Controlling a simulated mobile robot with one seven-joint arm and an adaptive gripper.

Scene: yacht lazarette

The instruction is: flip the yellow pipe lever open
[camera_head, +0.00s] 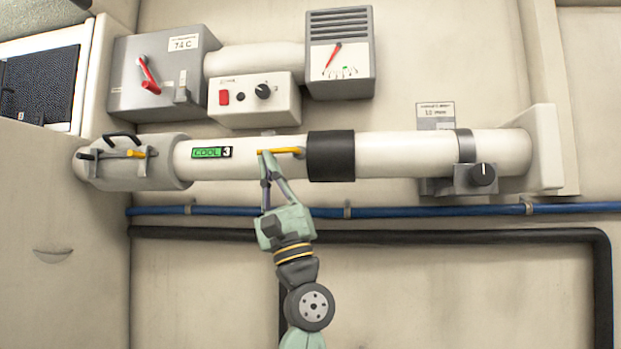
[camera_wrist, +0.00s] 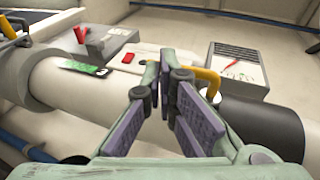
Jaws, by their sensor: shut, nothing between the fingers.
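The yellow pipe lever (camera_head: 284,151) lies along the white pipe (camera_head: 250,168), pointing left from its right-hand mount beside a black band. My gripper (camera_head: 264,156) reaches up from below, with its fingertips at the lever's left end. In the wrist view the fingertips (camera_wrist: 165,72) are close together with nothing held between them. The yellow lever (camera_wrist: 208,78) shows just right of the fingers there, partly hidden behind the right finger. I cannot tell whether the fingers touch it.
A black band (camera_head: 331,156) wraps the pipe to the right. A clamp with a black handle and orange piece (camera_head: 137,153) sits at left. A switch box (camera_head: 254,98) and gauge box (camera_head: 340,53) are above. A blue pipe (camera_head: 420,211) runs below.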

